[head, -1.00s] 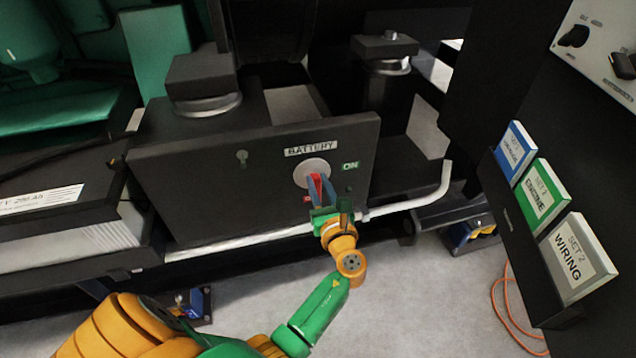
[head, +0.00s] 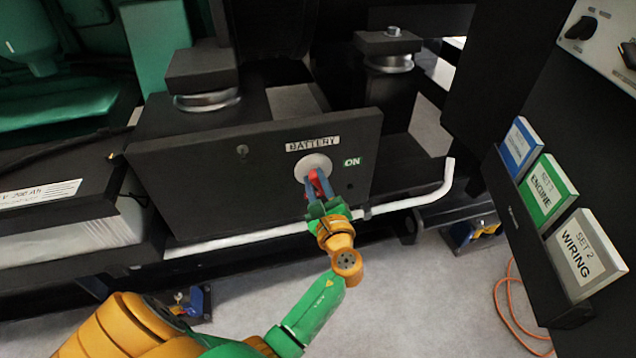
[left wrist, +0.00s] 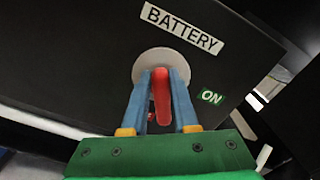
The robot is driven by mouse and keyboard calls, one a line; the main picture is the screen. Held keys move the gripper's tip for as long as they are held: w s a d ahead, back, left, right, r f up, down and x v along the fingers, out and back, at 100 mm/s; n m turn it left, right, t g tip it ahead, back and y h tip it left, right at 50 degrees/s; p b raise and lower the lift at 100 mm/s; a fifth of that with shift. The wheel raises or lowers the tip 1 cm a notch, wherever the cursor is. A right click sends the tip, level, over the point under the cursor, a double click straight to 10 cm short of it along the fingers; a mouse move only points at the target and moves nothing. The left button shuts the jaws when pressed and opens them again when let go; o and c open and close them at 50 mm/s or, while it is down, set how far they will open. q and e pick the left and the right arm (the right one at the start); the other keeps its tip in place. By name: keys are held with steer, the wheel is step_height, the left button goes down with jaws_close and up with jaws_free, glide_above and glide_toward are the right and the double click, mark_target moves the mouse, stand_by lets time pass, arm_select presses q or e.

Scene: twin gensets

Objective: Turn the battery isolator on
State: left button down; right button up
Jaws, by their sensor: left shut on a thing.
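The battery isolator is a red handle (head: 313,181) on a round pale disc (head: 312,161) on a black panel under a "BATTERY" label. A green "ON" label (head: 352,161) is to the disc's right. My left gripper (head: 318,186) is at the handle with its blue fingers on either side of it, shut on it. In the left wrist view the red handle (left wrist: 161,92) stands between the two fingers (left wrist: 161,90), nearly upright in the picture. The "ON" label (left wrist: 211,96) is to its right there. Part of the red mark below the disc is hidden by the gripper. My right gripper is not seen.
A white pipe (head: 420,198) runs along below the panel and bends up at the right. A black rack with blue, green and white binders (head: 585,256) stands at the right. A battery (head: 60,215) sits at the left. Grey floor (head: 420,300) is open in front.

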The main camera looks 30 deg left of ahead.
arm_select(q)
steer(key=n, duration=0.1)
steer(key=n+b, duration=0.1)
steer(key=n, duration=0.1)
steer(key=shift+s+a+f, duration=0.15)
steer(key=shift+f, duration=0.1)
steer(key=shift+f+n+b, duration=0.15)
steer(key=shift+n+b, duration=0.45)
steer(key=shift+n, duration=0.3)
steer(key=n+b, duration=0.1)
steer(key=n, duration=0.1)
steer(key=n+b, duration=0.2)
steer(key=n, duration=0.1)
steer(key=n+b, duration=0.1)
steer(key=n, duration=0.1)
steer(key=shift+s+a+f+b, duration=0.2)
steer(key=shift+f+b, duration=0.2)
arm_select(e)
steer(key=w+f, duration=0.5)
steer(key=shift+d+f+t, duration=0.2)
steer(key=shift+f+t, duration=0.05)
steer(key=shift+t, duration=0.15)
arm_select(q)
steer(key=shift+n, duration=0.3)
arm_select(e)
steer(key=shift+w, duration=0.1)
arm_select(q)
steer(key=c, duration=0.7)
jaws_free()
steer(key=shift+f, duration=0.1)
